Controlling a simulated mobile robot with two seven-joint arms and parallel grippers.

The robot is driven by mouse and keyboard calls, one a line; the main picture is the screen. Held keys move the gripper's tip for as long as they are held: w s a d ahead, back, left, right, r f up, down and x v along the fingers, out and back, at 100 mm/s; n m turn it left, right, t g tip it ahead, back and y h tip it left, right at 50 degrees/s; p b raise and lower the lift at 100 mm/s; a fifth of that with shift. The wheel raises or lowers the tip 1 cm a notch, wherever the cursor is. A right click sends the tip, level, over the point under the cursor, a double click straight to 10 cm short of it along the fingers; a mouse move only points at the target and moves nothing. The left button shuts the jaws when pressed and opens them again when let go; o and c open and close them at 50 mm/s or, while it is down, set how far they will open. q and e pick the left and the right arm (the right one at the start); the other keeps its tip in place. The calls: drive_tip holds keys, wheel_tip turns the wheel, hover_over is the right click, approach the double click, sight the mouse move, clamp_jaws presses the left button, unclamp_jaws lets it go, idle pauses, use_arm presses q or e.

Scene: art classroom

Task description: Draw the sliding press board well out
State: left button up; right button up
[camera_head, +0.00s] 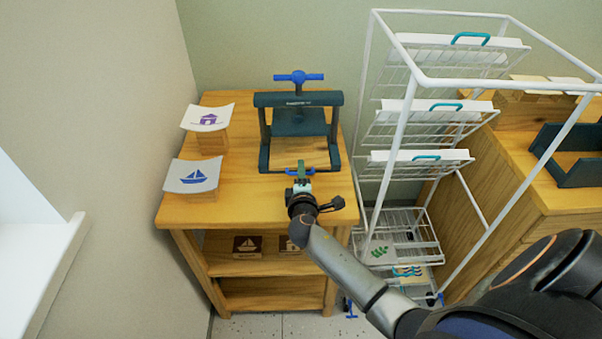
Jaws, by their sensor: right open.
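A dark teal press (298,104) with a blue screw handle (299,77) on top stands on the wooden table. A small blue handle (293,171) shows low at the press's front, and it appears to belong to the sliding board; the board itself is hard to make out at the base. My right gripper (301,174) is open at this handle, reaching in from the front right. The gripper covers part of the handle, so I cannot tell whether they touch. My left gripper is not in view.
The wooden table (226,214) holds two curled prints, a blue boat (194,177) and a purple house (208,118), on blocks at left. A white wire drying rack (400,140) with teal-handled trays stands close on the right. The table's front edge is below my gripper.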

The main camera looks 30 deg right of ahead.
drive_tip(key=shift+w+d, duration=0.1)
drive_tip(key=shift+w, duration=0.05)
clamp_jaws()
idle(1.4)
